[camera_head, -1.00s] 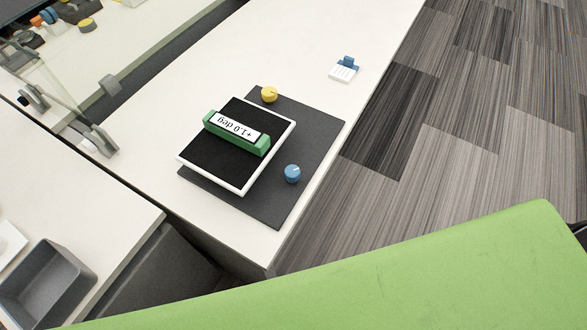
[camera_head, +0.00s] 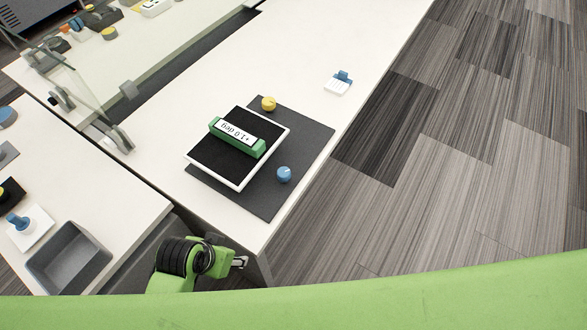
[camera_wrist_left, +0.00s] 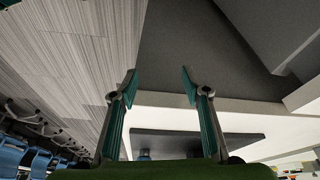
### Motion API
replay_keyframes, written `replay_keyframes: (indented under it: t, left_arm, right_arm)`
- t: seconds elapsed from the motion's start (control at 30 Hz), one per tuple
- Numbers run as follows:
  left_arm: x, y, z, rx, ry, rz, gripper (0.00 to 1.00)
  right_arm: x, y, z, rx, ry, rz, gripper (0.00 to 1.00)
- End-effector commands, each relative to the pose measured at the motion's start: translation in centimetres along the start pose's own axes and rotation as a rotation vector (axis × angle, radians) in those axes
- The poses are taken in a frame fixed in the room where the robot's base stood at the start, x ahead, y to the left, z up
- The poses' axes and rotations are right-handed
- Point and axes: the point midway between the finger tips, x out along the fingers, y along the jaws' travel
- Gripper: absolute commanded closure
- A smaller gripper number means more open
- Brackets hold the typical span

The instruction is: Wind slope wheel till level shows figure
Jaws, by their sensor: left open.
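A green level (camera_head: 238,138) lies across a black plate with a white rim (camera_head: 232,184). Its display is upside down to me and seems to read +1.0 deg. A blue knob (camera_head: 284,174) is at the plate's near right side and a yellow knob (camera_head: 268,103) at its far side. Neither is labelled as the slope wheel. My left gripper (camera_head: 241,262) is by the table's near end, well short of the blue knob. The left wrist view shows its two fingers (camera_wrist_left: 160,80) apart and empty. My right gripper is out of view.
A dark mat (camera_head: 265,205) lies under the plate. A small white stand with a blue part (camera_head: 339,83) is further back right. A grey bin (camera_head: 68,262) and a clear panel (camera_head: 72,88) are at left. A dark gap separates the tables.

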Motion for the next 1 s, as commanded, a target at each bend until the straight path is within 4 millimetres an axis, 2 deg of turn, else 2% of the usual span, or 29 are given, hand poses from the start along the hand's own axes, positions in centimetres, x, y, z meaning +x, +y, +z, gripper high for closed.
replay_keyframes:
  t: [0.03,0.17,0.23,0.47,0.57,0.7,0.8,1.0]
  left_arm:
    - [-1.7,0.2,-0.6,0.009,0.01,0.002,0.57]
    - [-5.0,0.6,-1.5,0.029,0.024,0.008,0.57]
    - [-4.0,1.7,-3.2,0.105,0.036,0.041,0.57]
    - [-3.5,5.6,-8.7,0.393,0.083,0.142,0.57]
    - [-3.6,7.7,-11.7,0.575,0.11,0.189,0.57]
    - [-4.2,10.7,-15.8,0.895,0.139,0.248,0.57]
    - [-4.8,12.2,-18.2,1.133,0.146,0.278,0.57]
    - [-6.1,13.1,-22.0,1.586,0.114,0.309,0.57]
  right_arm:
    - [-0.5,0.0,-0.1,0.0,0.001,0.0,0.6]
    - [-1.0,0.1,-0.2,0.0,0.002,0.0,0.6]
    - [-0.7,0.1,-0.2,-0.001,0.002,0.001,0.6]
    - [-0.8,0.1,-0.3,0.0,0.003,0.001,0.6]
    - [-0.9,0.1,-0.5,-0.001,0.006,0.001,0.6]
    - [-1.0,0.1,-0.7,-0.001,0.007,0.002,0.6]
    - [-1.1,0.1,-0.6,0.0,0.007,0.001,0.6]
    - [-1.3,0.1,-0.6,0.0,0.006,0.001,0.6]
